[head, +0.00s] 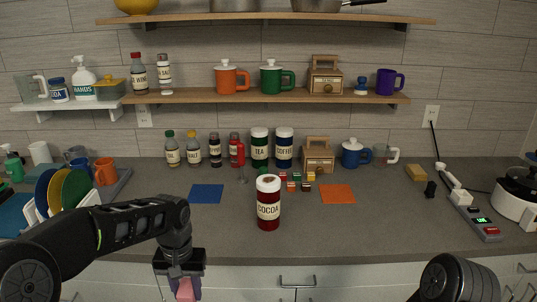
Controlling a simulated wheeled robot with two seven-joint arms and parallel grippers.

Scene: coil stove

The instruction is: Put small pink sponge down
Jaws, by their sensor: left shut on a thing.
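The small pink sponge (185,289) is held in my left gripper (184,279), low in the picture, in front of the counter's front edge. The gripper points down and is shut on the sponge. The sponge's lower end is near the bottom of the head view, against the white cabinet fronts. Of my right arm only a dark link shows at the bottom right; its gripper is out of the picture.
A red cocoa jar (268,205) stands near the counter's front edge. A blue square (206,193) and an orange square (337,194) lie flat on the counter (350,230). A dish rack with plates stands left, a power strip (475,217) right. The front middle-right is clear.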

